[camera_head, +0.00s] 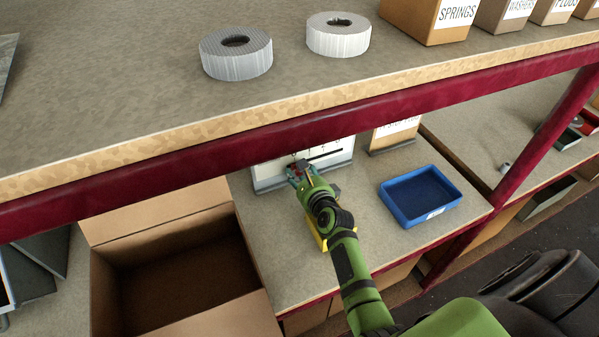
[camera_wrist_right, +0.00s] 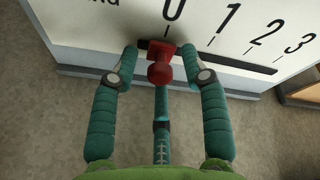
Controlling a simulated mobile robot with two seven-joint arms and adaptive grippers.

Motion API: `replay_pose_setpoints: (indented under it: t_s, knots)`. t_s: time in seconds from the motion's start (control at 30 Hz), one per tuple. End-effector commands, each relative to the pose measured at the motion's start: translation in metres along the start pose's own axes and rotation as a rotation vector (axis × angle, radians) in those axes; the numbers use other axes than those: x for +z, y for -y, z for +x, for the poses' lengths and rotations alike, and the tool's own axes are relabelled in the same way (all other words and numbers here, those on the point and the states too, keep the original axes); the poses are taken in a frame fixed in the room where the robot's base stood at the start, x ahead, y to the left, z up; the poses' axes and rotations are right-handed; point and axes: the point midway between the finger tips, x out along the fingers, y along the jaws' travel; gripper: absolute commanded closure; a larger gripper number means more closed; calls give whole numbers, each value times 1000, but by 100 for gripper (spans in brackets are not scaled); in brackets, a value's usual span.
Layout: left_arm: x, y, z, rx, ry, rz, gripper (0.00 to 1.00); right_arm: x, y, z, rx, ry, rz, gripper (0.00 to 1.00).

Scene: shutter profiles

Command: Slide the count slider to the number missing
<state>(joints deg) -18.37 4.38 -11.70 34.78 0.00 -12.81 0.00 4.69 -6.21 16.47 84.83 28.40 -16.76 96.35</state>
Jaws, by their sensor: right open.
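The count slider is a red knob (camera_wrist_right: 160,66) at the left end of a dark slot (camera_wrist_right: 235,62) in a white board (camera_wrist_right: 110,32), under the number 0. The numbers 1, 2 and 3 run to the right of it. My right gripper (camera_wrist_right: 160,48) is open, with one finger on each side of the knob; whether they touch it I cannot tell. In the head view my right gripper (camera_head: 300,172) is in front of the white board (camera_head: 335,158) on the lower shelf and hides part of it. My left gripper is not in view.
A blue tray (camera_head: 402,223) stands right of my right arm. A yellow object (camera_head: 314,235) is partly hidden under that arm. An open cardboard box (camera_head: 105,285) is at the left. The upper shelf's red beam (camera_head: 200,155) passes above the board. Two grey rolls (camera_head: 238,62) (camera_head: 338,40) stand on top.

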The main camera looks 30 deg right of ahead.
Motion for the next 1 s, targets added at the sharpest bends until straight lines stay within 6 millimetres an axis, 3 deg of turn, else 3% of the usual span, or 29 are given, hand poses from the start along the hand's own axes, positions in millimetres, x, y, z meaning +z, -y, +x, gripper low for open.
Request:
replay_pose_setpoints:
  t_s: [0.2, 0.37, 0.5, 0.7, 1.0]
  knots:
    - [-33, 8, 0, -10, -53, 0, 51, -1, 0, 7, 0, -1, -2, 54]
    - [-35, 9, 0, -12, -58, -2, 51, 0, 0, 7, 0, -1, -2, 54]
    - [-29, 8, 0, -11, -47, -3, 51, 0, 0, 6, 1, -1, -2, 100]
    - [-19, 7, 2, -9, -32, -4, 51, -5, 2, 7, 2, -2, -5, 100]
    - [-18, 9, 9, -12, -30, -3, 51, -35, 30, 8, 1, -4, -7, 100]
